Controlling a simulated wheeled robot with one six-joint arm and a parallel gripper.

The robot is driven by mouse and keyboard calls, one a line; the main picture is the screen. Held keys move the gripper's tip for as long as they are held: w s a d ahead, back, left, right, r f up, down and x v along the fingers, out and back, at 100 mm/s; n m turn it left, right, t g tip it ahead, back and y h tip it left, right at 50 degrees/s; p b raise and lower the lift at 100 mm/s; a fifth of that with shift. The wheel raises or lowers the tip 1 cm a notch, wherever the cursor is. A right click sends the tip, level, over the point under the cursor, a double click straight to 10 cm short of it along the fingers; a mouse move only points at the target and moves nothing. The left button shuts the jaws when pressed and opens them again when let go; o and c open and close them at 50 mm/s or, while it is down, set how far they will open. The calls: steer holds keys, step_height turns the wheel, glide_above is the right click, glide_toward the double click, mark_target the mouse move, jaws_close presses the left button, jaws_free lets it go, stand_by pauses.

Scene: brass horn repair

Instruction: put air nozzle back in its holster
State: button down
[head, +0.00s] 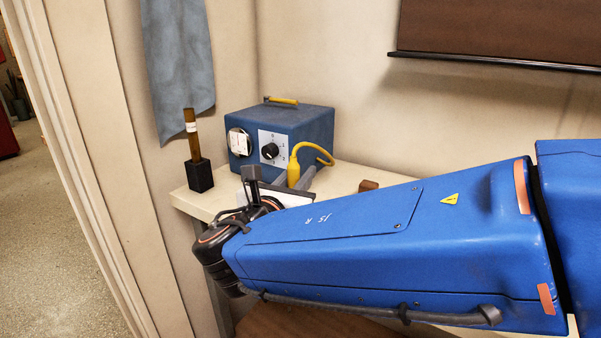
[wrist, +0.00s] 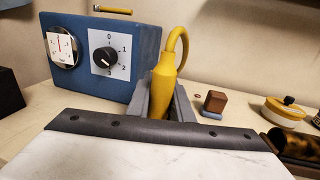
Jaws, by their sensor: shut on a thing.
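The yellow air nozzle (head: 293,172) stands nearly upright in front of the blue box, and its yellow hose loops from its top to the right and down. It also shows in the wrist view (wrist: 161,82). My gripper (head: 294,184) is shut on the nozzle, with a grey finger on each side of its lower part; the fingers also show in the wrist view (wrist: 161,104). The nozzle's lower end is hidden behind the dark strip and white panel in front of the wrist camera. I cannot make out the holster in either view.
A blue box (head: 305,128) with a gauge and dial stands close behind the nozzle. A brown block (wrist: 215,101), a yellow round tin (wrist: 284,110) and a mottled brown cylinder (wrist: 297,145) lie right on the bench.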

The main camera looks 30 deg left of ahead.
steer(key=shift+f, duration=0.65)
steer(key=shift+r, duration=0.1)
steer(key=shift+r, duration=2.4)
steer(key=shift+f, duration=2.5)
stand_by(0.5)
steer(key=c, duration=1.5)
jaws_free()
steer(key=s, duration=0.5)
steer(key=s+d, duration=0.1)
steer(key=s, duration=0.5)
steer(key=s+d, duration=0.1)
steer(key=s, duration=0.5)
steer(key=shift+s, duration=0.15)
